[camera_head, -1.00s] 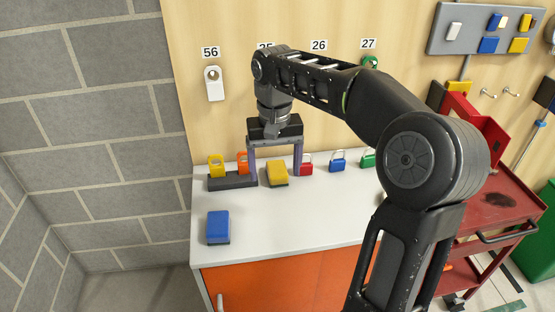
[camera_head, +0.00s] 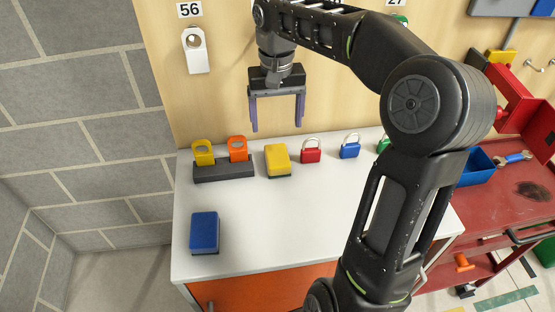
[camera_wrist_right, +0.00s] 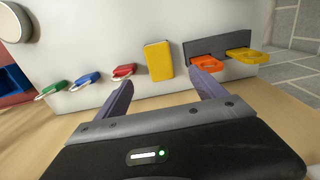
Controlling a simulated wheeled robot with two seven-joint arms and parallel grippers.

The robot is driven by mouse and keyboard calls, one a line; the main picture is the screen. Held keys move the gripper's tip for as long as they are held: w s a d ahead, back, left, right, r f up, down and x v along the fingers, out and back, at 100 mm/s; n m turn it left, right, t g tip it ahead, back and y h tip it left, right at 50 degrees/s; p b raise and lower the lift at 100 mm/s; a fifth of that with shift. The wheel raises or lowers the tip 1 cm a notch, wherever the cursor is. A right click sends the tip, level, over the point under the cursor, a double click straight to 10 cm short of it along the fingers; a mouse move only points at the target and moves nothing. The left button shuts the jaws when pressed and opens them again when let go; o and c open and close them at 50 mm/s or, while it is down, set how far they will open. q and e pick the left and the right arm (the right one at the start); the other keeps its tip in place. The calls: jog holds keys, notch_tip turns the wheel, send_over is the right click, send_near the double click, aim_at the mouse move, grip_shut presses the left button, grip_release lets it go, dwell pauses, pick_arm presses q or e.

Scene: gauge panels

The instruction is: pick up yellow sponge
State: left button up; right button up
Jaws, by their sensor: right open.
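The yellow sponge (camera_head: 277,159) lies on the white cabinet top, between a dark holder with two tags and a red padlock. It also shows in the right wrist view (camera_wrist_right: 159,61), beyond and between my fingertips. My right gripper (camera_head: 277,126) is open and empty, raised above and behind the sponge near the wooden wall. Its fingers point down, apart from the sponge. In the right wrist view my right gripper (camera_wrist_right: 161,90) shows both fingers spread. My left gripper is in neither view.
A dark holder (camera_head: 223,171) carries a yellow and an orange tag. A red padlock (camera_head: 311,152) and a blue padlock (camera_head: 349,147) stand right of the sponge. A blue sponge (camera_head: 204,232) lies at the front left. The middle of the white top (camera_head: 262,220) is clear.

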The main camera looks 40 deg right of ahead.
jog(key=b, duration=0.3)
send_over(277, 155)
notch_tip(277, 155, down, 4)
jog(key=shift+f, duration=0.1)
jog(key=shift+f+b, duration=0.5)
jog(key=shift+b, duration=0.05)
jog(key=shift+f, duration=1.25)
jog(key=shift+f, duration=0.1)
